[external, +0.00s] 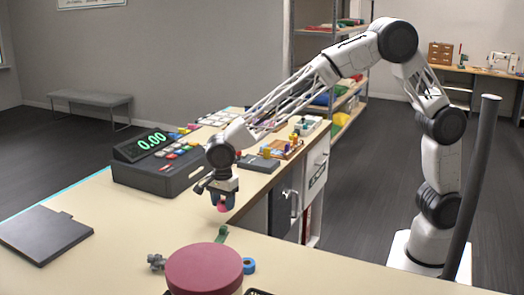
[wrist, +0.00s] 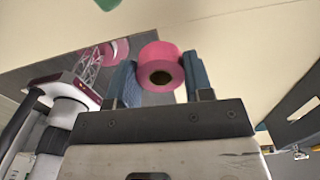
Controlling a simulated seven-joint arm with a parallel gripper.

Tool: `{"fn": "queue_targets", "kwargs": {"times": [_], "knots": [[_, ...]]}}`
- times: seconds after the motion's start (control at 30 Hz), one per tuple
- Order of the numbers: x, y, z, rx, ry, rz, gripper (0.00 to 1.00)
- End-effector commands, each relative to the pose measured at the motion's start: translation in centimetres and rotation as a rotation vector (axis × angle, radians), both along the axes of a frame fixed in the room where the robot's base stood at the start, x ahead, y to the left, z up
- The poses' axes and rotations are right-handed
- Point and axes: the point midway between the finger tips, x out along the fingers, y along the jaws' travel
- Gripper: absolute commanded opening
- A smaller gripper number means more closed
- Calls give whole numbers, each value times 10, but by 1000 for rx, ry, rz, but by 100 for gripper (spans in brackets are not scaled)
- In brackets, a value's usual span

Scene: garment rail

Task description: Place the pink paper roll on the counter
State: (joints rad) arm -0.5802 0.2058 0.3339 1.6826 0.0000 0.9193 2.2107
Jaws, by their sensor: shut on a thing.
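The pink paper roll (external: 222,208) is between the two blue fingers of my gripper (external: 221,201), which is shut on it. In the wrist view the roll (wrist: 160,50) is seen end-on, its dark core hole facing the camera, with a finger on either side. The beige counter (external: 120,215) spreads across the foreground and left of the external view. My gripper points down near the counter's inner corner. I cannot tell how much gap there is between the roll and the surface.
A cash register (external: 160,165) stands behind and left of my gripper. A large dark-red round object (external: 204,270), a blue ring (external: 249,266), a green item (external: 221,235) and a small grey part (external: 156,261) are in front. A dark flat plate (external: 45,235) lies left. Counter between is clear.

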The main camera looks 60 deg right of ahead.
Motion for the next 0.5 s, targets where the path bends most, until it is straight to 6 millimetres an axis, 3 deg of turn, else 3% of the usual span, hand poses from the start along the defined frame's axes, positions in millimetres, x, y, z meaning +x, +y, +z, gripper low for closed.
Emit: {"fn": "queue_targets", "kwargs": {"times": [0.27, 0.5], "knots": [[2, -2, 0, 0, 0, -4, 24], [19, -22, 2, 0, 0, -32, 24]]}}
